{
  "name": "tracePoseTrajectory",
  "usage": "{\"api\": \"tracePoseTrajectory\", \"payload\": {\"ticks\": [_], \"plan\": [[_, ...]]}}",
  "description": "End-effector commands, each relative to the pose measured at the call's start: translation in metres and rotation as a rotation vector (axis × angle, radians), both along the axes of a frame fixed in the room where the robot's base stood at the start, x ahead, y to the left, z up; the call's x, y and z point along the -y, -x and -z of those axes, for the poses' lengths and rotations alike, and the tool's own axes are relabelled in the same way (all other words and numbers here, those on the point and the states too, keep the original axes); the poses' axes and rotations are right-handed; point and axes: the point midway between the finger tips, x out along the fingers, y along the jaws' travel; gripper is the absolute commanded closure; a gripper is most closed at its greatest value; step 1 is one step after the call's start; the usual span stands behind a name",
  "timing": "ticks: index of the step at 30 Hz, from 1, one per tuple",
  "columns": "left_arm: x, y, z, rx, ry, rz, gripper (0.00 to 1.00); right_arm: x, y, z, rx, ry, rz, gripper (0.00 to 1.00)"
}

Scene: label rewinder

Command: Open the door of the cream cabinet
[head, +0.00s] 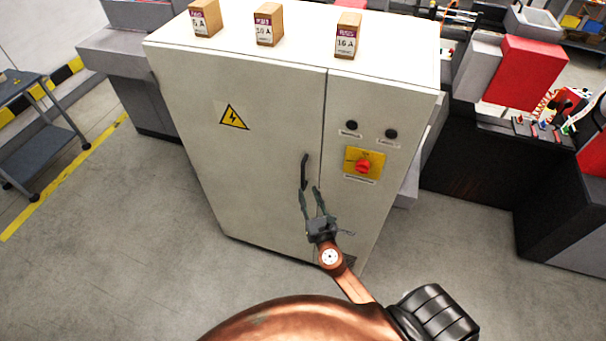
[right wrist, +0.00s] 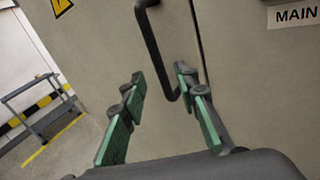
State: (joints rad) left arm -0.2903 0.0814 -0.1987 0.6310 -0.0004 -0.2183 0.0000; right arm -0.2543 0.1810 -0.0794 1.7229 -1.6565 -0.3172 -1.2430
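The cream cabinet (head: 260,142) stands in the middle of the head view, its door (head: 230,165) on the left flat against the front, with a thin seam at its right edge. A black bar handle (head: 304,172) sits on the door next to that seam. My right gripper (head: 311,190) is open and empty, just below the handle in the head view. In the right wrist view, the handle (right wrist: 157,45) hangs down between the open green-padded fingers (right wrist: 161,78), with gaps on both sides. I cannot tell how far the fingertips are from the door. My left gripper is not in view.
A red rotary switch (head: 363,166) on a yellow plate is right of the handle. Three small boxes (head: 268,25) stand on the cabinet top. A grey cart (head: 38,130) is at left. The floor (head: 120,240) at front left is clear.

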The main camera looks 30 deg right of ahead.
Motion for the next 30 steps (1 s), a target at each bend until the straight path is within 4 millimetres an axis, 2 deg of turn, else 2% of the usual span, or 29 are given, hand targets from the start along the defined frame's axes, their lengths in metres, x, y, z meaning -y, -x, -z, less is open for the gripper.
{"api": "tracePoseTrajectory", "payload": {"ticks": [1,3,13,18,30], "plan": [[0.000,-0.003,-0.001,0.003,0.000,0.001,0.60,-0.001,-0.001,-0.011,0.012,0.036,-0.002,0.72],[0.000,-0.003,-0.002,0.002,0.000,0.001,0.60,-0.001,-0.005,-0.018,0.018,0.063,-0.003,0.72],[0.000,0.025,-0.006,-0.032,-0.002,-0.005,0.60,0.012,-0.051,-0.019,0.018,0.064,-0.003,0.72],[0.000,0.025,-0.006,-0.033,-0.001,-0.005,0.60,0.017,-0.069,-0.017,0.018,0.061,-0.003,0.72],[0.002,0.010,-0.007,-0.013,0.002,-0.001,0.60,0.019,-0.075,-0.016,0.017,0.061,-0.003,0.73]]}}
